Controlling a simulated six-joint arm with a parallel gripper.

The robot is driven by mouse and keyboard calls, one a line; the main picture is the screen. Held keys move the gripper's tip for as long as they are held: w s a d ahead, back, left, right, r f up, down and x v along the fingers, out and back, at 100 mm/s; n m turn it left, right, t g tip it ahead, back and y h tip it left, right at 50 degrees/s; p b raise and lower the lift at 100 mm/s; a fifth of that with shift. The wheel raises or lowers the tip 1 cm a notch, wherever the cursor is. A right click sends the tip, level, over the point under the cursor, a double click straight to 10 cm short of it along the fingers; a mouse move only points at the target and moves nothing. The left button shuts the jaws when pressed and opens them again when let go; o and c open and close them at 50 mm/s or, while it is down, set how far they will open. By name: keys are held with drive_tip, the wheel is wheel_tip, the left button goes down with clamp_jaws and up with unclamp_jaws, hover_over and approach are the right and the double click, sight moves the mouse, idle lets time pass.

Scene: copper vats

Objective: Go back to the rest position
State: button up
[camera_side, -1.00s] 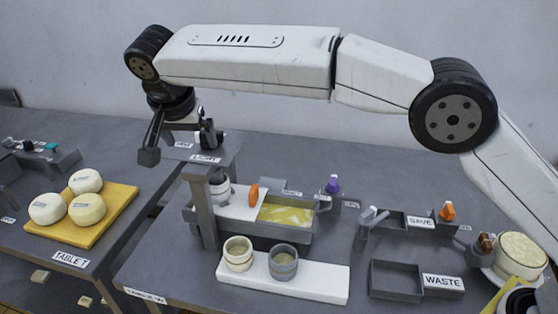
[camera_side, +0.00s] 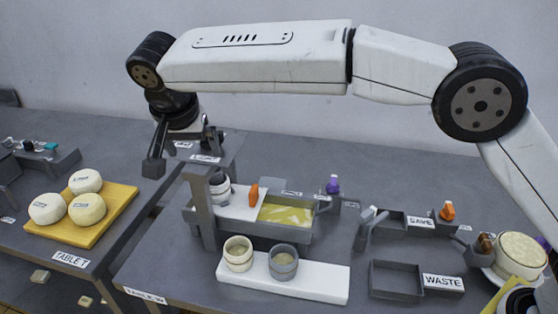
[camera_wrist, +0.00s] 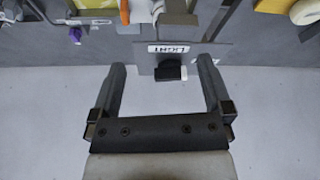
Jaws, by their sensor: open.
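My gripper (camera_side: 182,155) hangs below the wrist in the side view, above the back of the tables near the gap between them. In the wrist view my gripper (camera_wrist: 165,90) shows two dark fingers spread apart with nothing between them. The LIGHT sign (camera_wrist: 169,49) and a small black-and-white piece (camera_wrist: 170,71) on a grey plate lie beyond the fingertips. In the side view the post with the plate (camera_side: 200,185) stands just below and right of my gripper.
Left, a yellow board (camera_side: 112,212) carries three white cheeses. Right, a grey vat (camera_side: 290,238) holds yellowish contents. Two cups, one pale (camera_side: 238,250) and one grey (camera_side: 283,259), stand on a white slab (camera_side: 325,284). The WASTE tray (camera_side: 397,279) looks empty. A purple-topped item (camera_side: 333,185) stands behind the vat.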

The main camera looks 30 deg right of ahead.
drive_tip(key=s+d+f+n+g+y, duration=0.15)
drive_tip(key=d+f, duration=0.25)
drive_tip(key=d, duration=0.6)
drive_tip(key=s+d+f+n, duration=0.3)
drive_tip(key=d+f, duration=0.1)
drive_tip(key=d, duration=0.6)
drive_tip(key=s+d+f, duration=0.2)
drive_tip(key=s+d, duration=0.2)
drive_tip(key=s, duration=0.2)
drive_tip(key=s+d+f+n, duration=0.1)
drive_tip(key=s+d+f, duration=0.2)
drive_tip(key=s, duration=0.3)
drive_tip(key=s+d+f+n+y, duration=0.1)
drive_tip(key=s+d+f, duration=0.2)
drive_tip(key=s+d, duration=0.3)
drive_tip(key=shift+f, duration=0.25)
drive_tip(key=shift+t, duration=0.25)
